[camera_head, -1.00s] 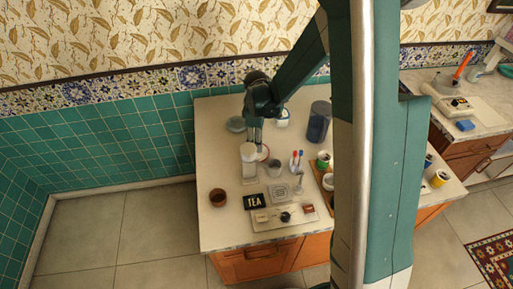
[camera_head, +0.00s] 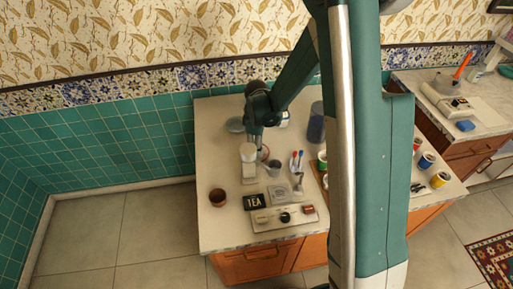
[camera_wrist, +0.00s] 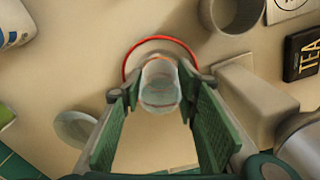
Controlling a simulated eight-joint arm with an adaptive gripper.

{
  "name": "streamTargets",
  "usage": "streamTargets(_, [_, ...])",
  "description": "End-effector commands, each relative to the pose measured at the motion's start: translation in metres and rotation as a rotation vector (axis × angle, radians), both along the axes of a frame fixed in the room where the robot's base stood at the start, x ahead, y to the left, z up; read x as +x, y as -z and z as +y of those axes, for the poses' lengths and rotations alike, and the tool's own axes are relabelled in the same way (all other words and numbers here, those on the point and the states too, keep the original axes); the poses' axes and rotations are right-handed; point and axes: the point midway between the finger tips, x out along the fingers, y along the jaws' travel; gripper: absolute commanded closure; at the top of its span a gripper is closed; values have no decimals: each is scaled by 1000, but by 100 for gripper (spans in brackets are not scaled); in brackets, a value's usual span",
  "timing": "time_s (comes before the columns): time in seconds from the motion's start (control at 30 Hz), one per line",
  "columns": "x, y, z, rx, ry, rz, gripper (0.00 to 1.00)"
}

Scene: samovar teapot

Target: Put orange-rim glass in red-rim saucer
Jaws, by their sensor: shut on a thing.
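A clear glass (camera_wrist: 161,88) with an orange rim is between my gripper's green finger pads in the wrist view. My gripper (camera_wrist: 160,82) is shut on it. The red-rim saucer (camera_wrist: 134,62) lies just beyond the fingertips, and the glass overlaps its near part in the picture. I cannot tell whether the glass touches the saucer.
A grey cup (camera_head: 274,167) is to the right, and a black TEA box (camera_head: 253,202) is nearer the front. A brown cup (camera_head: 217,197) stands front left. A blue canister (camera_head: 316,122) and pale dish (camera_head: 235,125) are behind.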

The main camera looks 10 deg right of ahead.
Motion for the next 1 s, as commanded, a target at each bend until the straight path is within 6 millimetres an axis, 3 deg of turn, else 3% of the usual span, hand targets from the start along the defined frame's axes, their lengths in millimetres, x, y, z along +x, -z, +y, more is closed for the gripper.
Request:
streamTargets(0.27, [0, 4, 0, 0, 0, 0, 82])
streamTargets(0.3, [0, 3, 0, 0, 0, 0, 65])
streamTargets(0.4, [0, 3, 0, 0, 0, 0, 54])
streamTargets(1.0, [0, -6, 0, 0, 0, 0, 54])
